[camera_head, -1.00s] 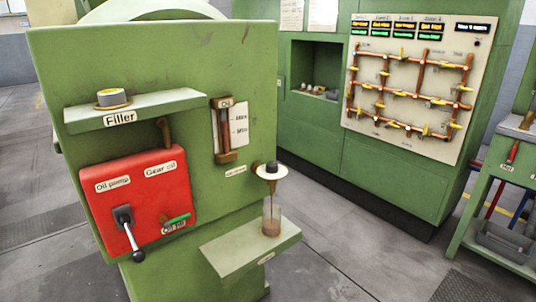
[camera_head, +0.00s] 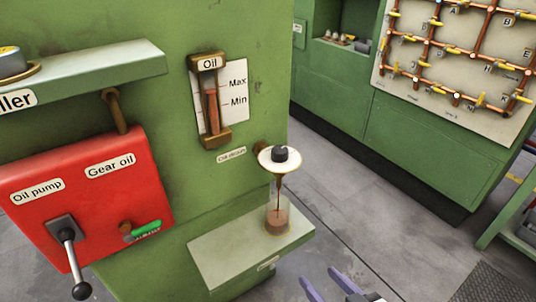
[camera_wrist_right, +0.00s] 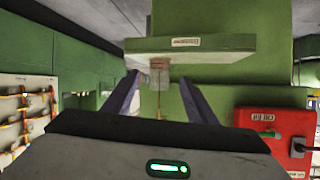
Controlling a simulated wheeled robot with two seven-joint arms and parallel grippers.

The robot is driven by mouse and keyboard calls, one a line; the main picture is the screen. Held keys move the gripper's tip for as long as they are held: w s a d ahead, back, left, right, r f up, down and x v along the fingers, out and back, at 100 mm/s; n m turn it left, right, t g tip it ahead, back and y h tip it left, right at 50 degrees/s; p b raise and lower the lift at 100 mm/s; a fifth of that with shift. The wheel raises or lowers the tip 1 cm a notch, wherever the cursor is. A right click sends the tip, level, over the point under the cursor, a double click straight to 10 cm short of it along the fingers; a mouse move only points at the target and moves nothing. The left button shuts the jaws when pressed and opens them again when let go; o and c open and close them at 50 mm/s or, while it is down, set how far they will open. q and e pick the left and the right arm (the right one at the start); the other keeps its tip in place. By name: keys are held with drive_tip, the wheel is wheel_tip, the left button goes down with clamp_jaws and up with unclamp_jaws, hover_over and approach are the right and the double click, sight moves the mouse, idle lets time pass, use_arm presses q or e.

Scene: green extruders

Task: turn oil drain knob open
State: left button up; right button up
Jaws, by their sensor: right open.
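The oil drain knob (camera_head: 287,154) is a dark cap on a white round disc, on a brown fitting at the right edge of the green machine. A thin brown stream or rod runs down from it into a glass jar (camera_head: 277,222) with brown liquid, standing on a pale green shelf (camera_head: 212,254). My right gripper (camera_head: 328,285) shows only its purple fingertips at the bottom of the head view, below and right of the shelf. It is open and empty. In the right wrist view, the jar (camera_wrist_right: 160,72) shows beyond and between the fingers (camera_wrist_right: 157,93). My left gripper is out of view.
A red panel (camera_head: 90,190) with a black lever (camera_head: 70,255) and a green-handled valve (camera_head: 143,231) is left of the shelf. An oil level gauge (camera_head: 212,105) is above left of the knob. Open floor (camera_head: 400,235) lies to the right.

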drive_tip(key=w+a+r+n+t+y+b, duration=0.2)
drive_tip(key=w+a+r+y, duration=0.1)
drive_tip(key=w+r, duration=0.5)
drive_tip(key=n+y+b, duration=0.3)
approach(285, 155)
drive_tip(key=x, duration=0.2)
use_arm(q)
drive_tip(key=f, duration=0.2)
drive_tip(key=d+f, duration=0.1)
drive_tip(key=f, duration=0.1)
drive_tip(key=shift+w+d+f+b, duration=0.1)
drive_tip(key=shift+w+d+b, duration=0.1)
drive_tip(key=shift+b, duration=0.1)
use_arm(e)
drive_tip(key=x, duration=1)
drive_tip(key=shift+c, duration=0.6)
